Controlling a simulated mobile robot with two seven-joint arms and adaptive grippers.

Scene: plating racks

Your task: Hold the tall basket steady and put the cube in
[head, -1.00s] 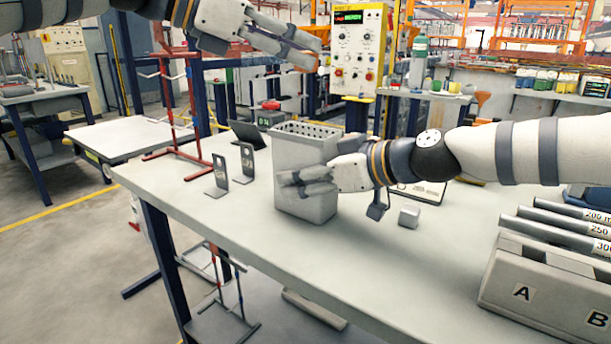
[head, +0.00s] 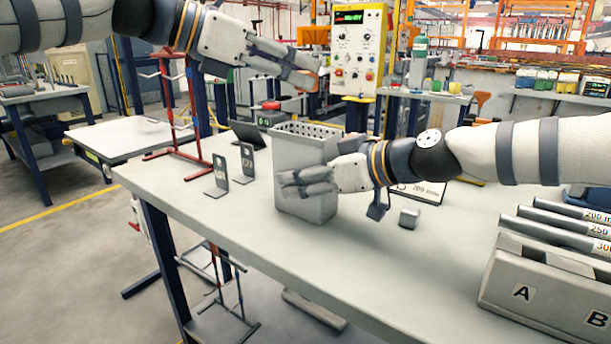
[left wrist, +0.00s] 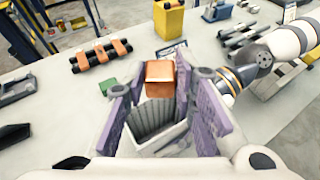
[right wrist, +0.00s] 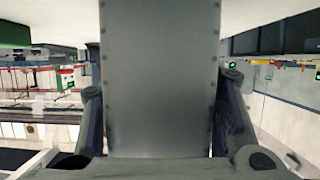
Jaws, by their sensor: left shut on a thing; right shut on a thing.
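The tall basket (head: 299,205) is grey with a perforated rim and stands upright on the table. My right gripper (head: 306,181) is shut on the basket from its right side. The basket's grey wall (right wrist: 160,80) fills the middle of the right wrist view, between the fingers. My left gripper (head: 305,70) is above the basket, shut on an orange-brown cube. In the left wrist view the cube (left wrist: 160,77) is between the fingertips, with the basket's open inside (left wrist: 158,113) showing below it. The cube is mostly hidden by the fingers in the head view.
Two small dark upright plates (head: 247,163) and a red stand (head: 192,153) are left of the basket. A grey rack marked A and B (head: 545,290) is at the right. The table's front middle is clear.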

